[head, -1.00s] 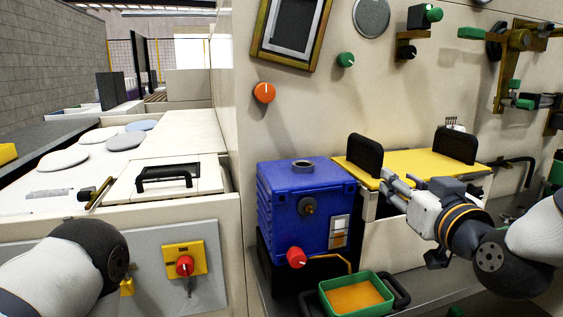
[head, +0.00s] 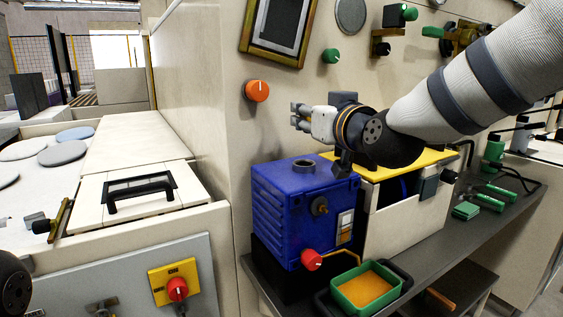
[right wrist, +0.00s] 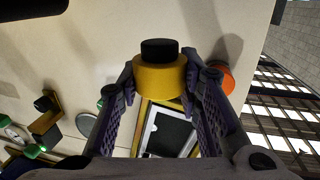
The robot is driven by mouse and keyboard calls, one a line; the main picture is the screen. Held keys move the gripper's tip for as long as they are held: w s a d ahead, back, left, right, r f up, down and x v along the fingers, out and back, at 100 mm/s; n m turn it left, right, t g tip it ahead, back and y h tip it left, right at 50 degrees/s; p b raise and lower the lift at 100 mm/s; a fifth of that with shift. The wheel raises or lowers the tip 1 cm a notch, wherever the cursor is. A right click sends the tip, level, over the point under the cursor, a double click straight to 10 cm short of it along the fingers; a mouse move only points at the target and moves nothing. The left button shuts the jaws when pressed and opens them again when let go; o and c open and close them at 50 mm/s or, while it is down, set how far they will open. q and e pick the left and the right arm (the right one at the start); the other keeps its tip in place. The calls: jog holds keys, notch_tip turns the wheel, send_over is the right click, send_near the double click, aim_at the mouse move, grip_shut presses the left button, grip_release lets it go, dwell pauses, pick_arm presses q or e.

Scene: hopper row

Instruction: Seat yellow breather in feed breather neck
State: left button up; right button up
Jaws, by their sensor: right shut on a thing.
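The yellow breather (right wrist: 158,77) is a yellow disc with a black knob (right wrist: 159,49). In the right wrist view it sits between the two fingers of my right gripper (head: 300,117), which is shut on it. In the head view I cannot make the breather out at the fingertips. The gripper is above the blue feed box (head: 290,207), pointing left. The feed breather neck (head: 304,166) is a short grey round collar on top of that box, below the fingertips and apart from them. My left gripper is not in view.
An orange knob (head: 257,91) and a framed screen (head: 276,30) are on the wall behind. A yellow lid (head: 424,160) lies right of the blue box. A red knob (head: 311,260) and a green tray (head: 366,287) are at its front. The air above the neck looks clear.

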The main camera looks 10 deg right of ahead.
jog(key=shift+w+a+r, duration=0.35)
jog(key=shift+a+r, duration=0.05)
jog(key=shift+a, duration=0.1)
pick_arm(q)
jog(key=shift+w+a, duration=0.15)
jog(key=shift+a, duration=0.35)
pick_arm(e)
jog(key=shift+d, duration=0.15)
jog(key=shift+f, duration=2.8)
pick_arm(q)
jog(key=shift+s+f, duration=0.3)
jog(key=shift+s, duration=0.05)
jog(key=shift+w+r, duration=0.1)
pick_arm(e)
jog(key=shift+s, duration=0.1)
jog(key=shift+r, duration=0.15)
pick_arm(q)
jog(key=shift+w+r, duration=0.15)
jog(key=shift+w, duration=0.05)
